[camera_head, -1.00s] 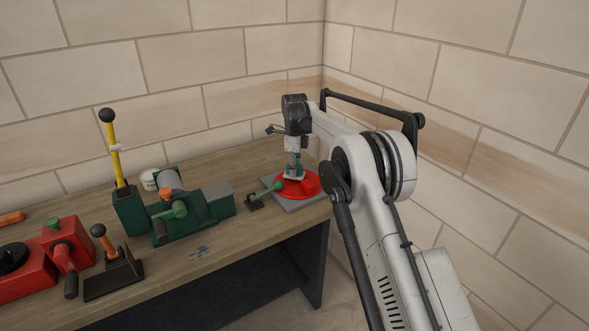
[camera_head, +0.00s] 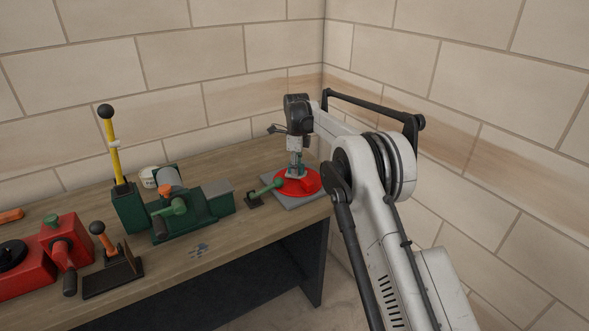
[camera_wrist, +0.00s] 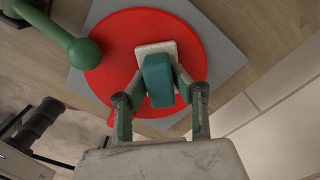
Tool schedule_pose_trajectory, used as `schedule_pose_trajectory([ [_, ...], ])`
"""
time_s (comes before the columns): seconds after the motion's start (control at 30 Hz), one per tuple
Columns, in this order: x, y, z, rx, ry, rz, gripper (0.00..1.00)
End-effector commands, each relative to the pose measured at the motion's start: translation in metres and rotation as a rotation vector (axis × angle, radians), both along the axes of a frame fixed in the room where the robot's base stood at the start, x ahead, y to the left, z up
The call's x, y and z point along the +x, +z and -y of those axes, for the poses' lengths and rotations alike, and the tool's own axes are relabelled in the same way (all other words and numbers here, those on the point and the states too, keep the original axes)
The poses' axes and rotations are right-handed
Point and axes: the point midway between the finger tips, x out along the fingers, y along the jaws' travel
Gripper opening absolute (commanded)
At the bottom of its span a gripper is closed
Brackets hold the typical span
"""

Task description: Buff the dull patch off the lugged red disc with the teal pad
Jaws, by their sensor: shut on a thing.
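The red disc (camera_head: 287,187) lies on a grey square plate (camera_head: 318,201) at the right end of the workbench; it also shows in the wrist view (camera_wrist: 112,60). My gripper (camera_head: 296,172) is over the disc. In the wrist view my gripper (camera_wrist: 160,92) is shut on the teal pad (camera_wrist: 157,82), its fingers on either side of the teal block. The pad's pale base (camera_wrist: 153,48) is over the disc and seems to touch it. I cannot make out the dull patch; the pad and gripper may cover it.
A green-handled lever (camera_head: 268,189) stands at the disc's left, its knob (camera_wrist: 84,53) over the disc edge. Left of it are a green machine (camera_head: 190,212), a yellow lever (camera_head: 114,150) and red machines (camera_head: 60,250). Walls stand close behind and right.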

Motion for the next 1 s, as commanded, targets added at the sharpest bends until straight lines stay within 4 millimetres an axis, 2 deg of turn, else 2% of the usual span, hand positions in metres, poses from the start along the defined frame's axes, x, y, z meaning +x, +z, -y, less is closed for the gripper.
schedule_pose_trajectory([
  [0.6,0.016,-0.001,0.023,0.000,0.000,0.000,0.00],
  [1.0,0.017,-0.001,0.024,0.000,0.001,0.000,0.00],
])
